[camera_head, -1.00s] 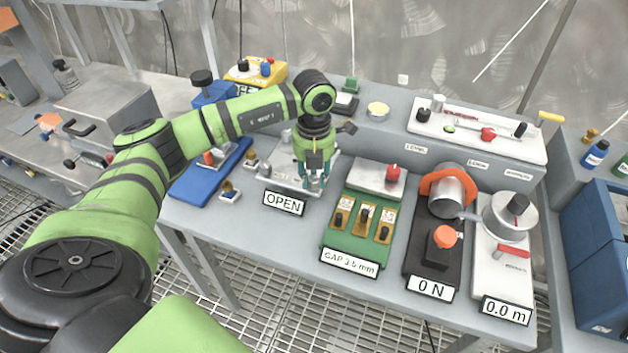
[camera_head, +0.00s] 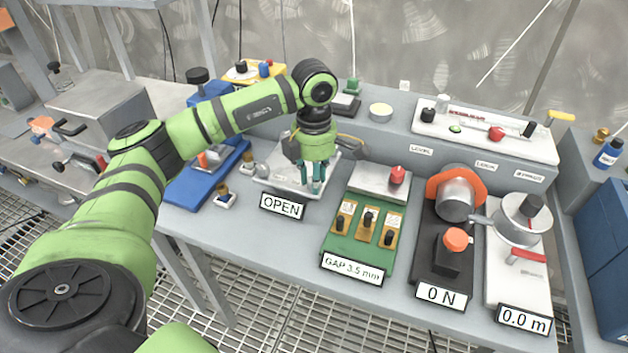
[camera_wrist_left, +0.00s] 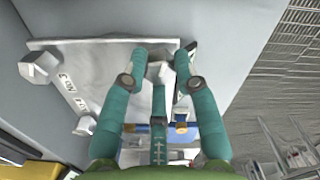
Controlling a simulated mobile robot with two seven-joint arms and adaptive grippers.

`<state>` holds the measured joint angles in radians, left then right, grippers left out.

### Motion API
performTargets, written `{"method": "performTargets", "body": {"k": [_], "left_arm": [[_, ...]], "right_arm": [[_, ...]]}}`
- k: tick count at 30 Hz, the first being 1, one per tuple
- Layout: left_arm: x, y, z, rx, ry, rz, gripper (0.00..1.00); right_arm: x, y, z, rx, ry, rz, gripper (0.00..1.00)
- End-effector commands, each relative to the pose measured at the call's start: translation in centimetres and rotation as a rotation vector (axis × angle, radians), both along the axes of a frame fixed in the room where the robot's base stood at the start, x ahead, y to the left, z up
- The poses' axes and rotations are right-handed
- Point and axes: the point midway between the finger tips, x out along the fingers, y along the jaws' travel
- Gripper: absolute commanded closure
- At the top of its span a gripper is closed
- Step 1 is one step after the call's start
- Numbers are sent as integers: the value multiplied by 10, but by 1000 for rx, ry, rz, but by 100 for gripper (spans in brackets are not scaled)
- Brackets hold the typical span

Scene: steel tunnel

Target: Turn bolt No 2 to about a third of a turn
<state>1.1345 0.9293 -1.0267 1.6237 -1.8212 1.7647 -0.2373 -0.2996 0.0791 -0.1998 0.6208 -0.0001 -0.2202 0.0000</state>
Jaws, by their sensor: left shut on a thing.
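A pale metal plate (camera_head: 268,181) lies on the bench behind a sign (camera_head: 282,206) reading OPEN. My left gripper (camera_head: 313,188) points down at the plate's right part. In the left wrist view, its teal fingers (camera_wrist_left: 160,68) are closed around a grey bolt head (camera_wrist_left: 159,67), partly hidden between them. My right gripper is out of view.
Right of the plate stand a green gauge board (camera_head: 352,245) with a GAP 3.5 mm sign, a black unit (camera_head: 428,267) marked 0 N, and a white unit (camera_head: 505,275) marked 0.0 m. A blue tray (camera_head: 190,193) lies left. The bench's front strip is mostly clear.

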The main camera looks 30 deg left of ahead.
Motion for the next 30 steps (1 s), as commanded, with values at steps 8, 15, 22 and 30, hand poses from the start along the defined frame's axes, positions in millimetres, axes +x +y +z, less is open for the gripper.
{"method": "performTargets", "body": {"k": [8, 15, 22, 30], "left_arm": [[0, 0, -1, 0, 0, -174, 100], [0, 0, 0, -1, -1, -252, 100], [0, 0, 0, -1, -1, -273, 100], [0, 0, 0, -1, -1, -273, 100]], "right_arm": [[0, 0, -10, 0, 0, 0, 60], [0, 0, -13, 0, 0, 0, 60], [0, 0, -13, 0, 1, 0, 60], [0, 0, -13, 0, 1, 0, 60]]}}
